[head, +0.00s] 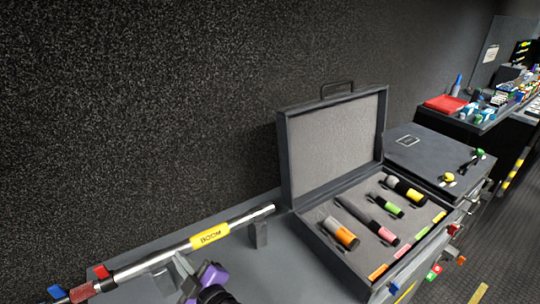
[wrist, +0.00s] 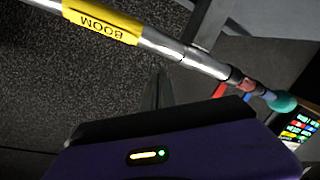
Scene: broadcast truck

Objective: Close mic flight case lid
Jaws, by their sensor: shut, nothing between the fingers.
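The mic flight case (head: 345,258) stands on the counter with its lid (head: 335,145) raised upright at the back, a handle on the lid's top edge. Its grey foam holds several mics with orange, pink, green and yellow bands. My gripper (head: 182,264) is at the bottom of the head view, left of the case and apart from it, close to the boom pole. In the wrist view my gripper's fingers (wrist: 157,92) are together with nothing between them. The case does not show clearly in the wrist view.
A boom pole (head: 160,257) with a yellow BOOM label lies on supports left of the case; it crosses the wrist view (wrist: 160,42) too. A closed dark case (head: 425,150) stands to the right. A red tray (head: 445,103) and small items sit farther right. A speckled wall is behind.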

